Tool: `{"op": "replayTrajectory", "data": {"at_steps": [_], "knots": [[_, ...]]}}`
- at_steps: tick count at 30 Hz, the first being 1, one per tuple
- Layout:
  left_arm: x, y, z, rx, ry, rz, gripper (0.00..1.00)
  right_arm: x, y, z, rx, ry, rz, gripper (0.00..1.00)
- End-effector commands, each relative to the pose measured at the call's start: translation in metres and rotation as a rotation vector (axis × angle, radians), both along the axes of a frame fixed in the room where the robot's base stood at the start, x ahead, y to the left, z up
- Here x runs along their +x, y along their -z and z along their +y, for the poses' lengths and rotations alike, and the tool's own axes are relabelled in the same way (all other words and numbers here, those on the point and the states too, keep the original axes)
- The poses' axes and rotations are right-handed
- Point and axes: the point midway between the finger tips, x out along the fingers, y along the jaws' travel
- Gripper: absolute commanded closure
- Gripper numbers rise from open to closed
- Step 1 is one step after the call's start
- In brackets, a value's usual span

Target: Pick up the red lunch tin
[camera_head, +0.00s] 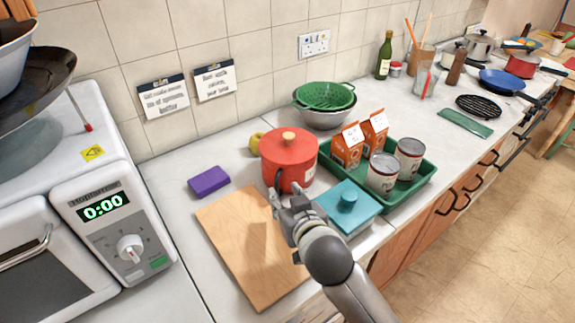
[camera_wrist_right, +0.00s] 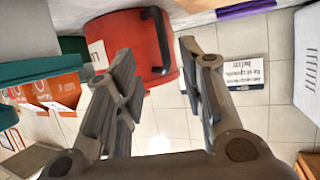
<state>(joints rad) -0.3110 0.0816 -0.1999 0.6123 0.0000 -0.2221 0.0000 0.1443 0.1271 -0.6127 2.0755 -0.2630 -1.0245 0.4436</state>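The red lunch tin (camera_head: 289,168) is a round red tin with a wooden knob on top and a dark handle on its side. It stands upright at the back edge of the wooden board. My right gripper (camera_head: 280,192) is in front of it, at the handle side. In the wrist view, the tin (camera_wrist_right: 122,38) and its dark handle lie just beyond the spread fingers of my right gripper (camera_wrist_right: 157,58), the handle lined up with the gap. The fingers are open and nothing is clearly held. I cannot tell whether they touch the handle. My left gripper is not in view.
A teal lidded box (camera_head: 345,212) sits close right of the gripper. A green tray (camera_head: 408,200) holds orange cartons and cans behind it. A purple block (camera_head: 209,181) lies left of the tin. The wooden board (camera_head: 240,240) is bare. A microwave (camera_head: 60,250) stands left.

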Motion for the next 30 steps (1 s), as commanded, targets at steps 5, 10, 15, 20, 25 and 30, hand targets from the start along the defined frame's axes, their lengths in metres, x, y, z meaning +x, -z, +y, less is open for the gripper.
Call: {"op": "replayTrajectory", "data": {"at_steps": [5, 10, 15, 20, 25, 30], "knots": [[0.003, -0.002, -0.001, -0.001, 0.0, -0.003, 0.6, 0.008, 0.003, 0.003, -0.001, 0.0, 0.001, 0.63], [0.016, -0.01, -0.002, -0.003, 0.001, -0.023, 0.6, 0.025, 0.012, 0.011, -0.002, 0.0, 0.0, 0.63], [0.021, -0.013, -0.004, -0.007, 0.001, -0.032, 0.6, 0.041, 0.02, 0.016, -0.001, 0.001, 0.0, 0.63], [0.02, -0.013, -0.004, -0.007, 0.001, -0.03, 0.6, 0.047, 0.024, 0.018, -0.001, 0.0, 0.001, 0.63], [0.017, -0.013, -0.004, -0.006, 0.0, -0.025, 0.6, 0.047, 0.024, 0.018, 0.0, 0.0, 0.001, 0.63], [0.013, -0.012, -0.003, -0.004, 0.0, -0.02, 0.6, 0.047, 0.024, 0.018, 0.0, 0.0, 0.001, 0.81]]}}
